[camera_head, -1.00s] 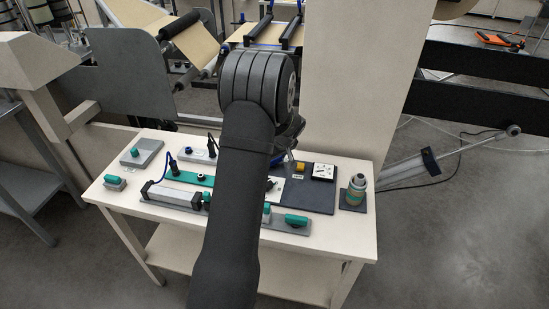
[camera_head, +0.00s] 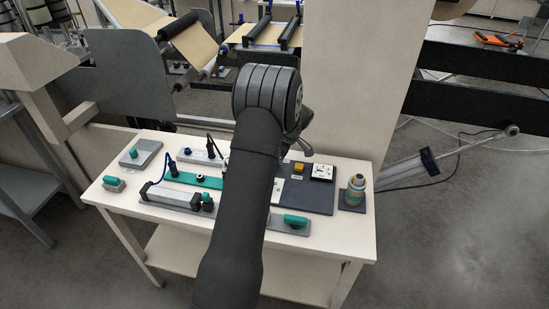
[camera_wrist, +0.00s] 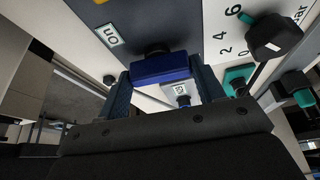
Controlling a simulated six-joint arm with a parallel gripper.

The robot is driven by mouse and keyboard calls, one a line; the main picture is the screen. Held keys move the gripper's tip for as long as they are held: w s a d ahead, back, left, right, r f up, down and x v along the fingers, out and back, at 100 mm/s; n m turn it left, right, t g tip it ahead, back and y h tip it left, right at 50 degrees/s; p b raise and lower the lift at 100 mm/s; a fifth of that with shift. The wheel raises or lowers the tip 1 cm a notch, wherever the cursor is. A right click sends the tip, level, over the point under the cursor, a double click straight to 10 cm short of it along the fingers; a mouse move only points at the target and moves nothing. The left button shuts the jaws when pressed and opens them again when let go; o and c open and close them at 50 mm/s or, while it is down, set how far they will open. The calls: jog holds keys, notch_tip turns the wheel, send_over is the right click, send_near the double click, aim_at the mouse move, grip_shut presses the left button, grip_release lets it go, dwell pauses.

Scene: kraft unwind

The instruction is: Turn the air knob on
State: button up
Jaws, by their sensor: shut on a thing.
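In the wrist view a blue knob (camera_wrist: 165,68) sits between the two fingers of my gripper (camera_wrist: 162,84), which is shut on it. In the head view my arm hides the blue knob and the fingertips.
The cream bench (camera_head: 150,217) carries a dark plate with a yellow button (camera_head: 299,167) and a white socket-like block (camera_head: 321,172). A green-banded cylinder (camera_head: 355,189) stands at its right. Several teal-knobbed devices, including one on the left (camera_head: 114,183), lie around. A cream post rises behind.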

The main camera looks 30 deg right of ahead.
dwell(0.4)
jog(key=o, duration=1)
jog(key=v, duration=1.7)
jog(key=shift+d+r, duration=0.15)
jog(key=shift+d, duration=0.05)
jog(key=x, duration=1.7)
jog(key=shift+a+f, duration=0.2)
